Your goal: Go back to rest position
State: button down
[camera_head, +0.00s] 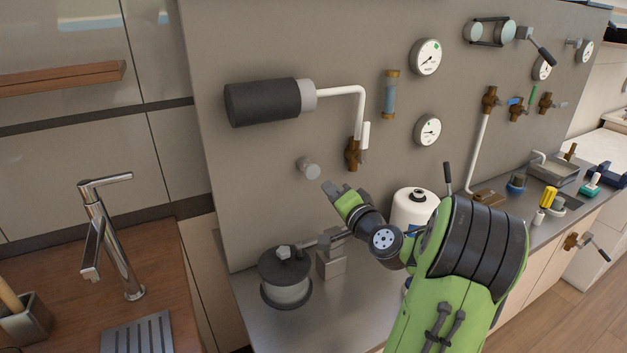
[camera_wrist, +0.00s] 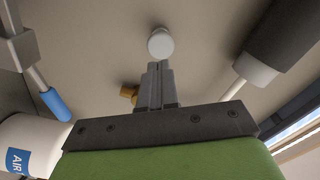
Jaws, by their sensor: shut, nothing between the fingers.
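My gripper (camera_head: 334,188) is at the end of my green and black arm, in front of the grey wall panel. Its fingers are closed together and hold nothing. In the head view the fingertips lie just below and right of a round grey knob (camera_head: 309,168) on the panel. In the wrist view the shut fingers (camera_wrist: 158,68) point toward a pale round knob (camera_wrist: 160,43). I cannot tell whether the tips touch it.
A black cylinder (camera_head: 262,102) with a white pipe projects from the panel above. A white bottle (camera_head: 412,207) stands behind my arm, and a dark-lidded pot (camera_head: 285,275) sits on the steel counter. A faucet (camera_head: 107,240) stands at left. Gauges and valves line the panel.

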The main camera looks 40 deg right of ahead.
jog(key=shift+s, duration=0.15)
dwell(0.3)
jog(key=w+a+f+n+g+y, duration=0.1)
jog(key=a+n+g+y, duration=0.35)
jog(key=a, duration=0.85)
jog(key=w+a+f+n+g+y, duration=0.2)
jog(key=a+n, duration=0.5)
jog(key=a, duration=0.5)
jog(key=s+a+n+g, duration=0.2)
jog(key=s+a, duration=0.2)
jog(key=s, duration=0.7)
jog(key=s+a+n+g+p, duration=0.1)
jog(key=s+a, duration=0.4)
jog(key=s, duration=0.6)
jog(key=shift+f+n+g+h, duration=0.3)
jog(key=shift+n+g+h, duration=0.2)
jog(key=shift+g, duration=0.55)
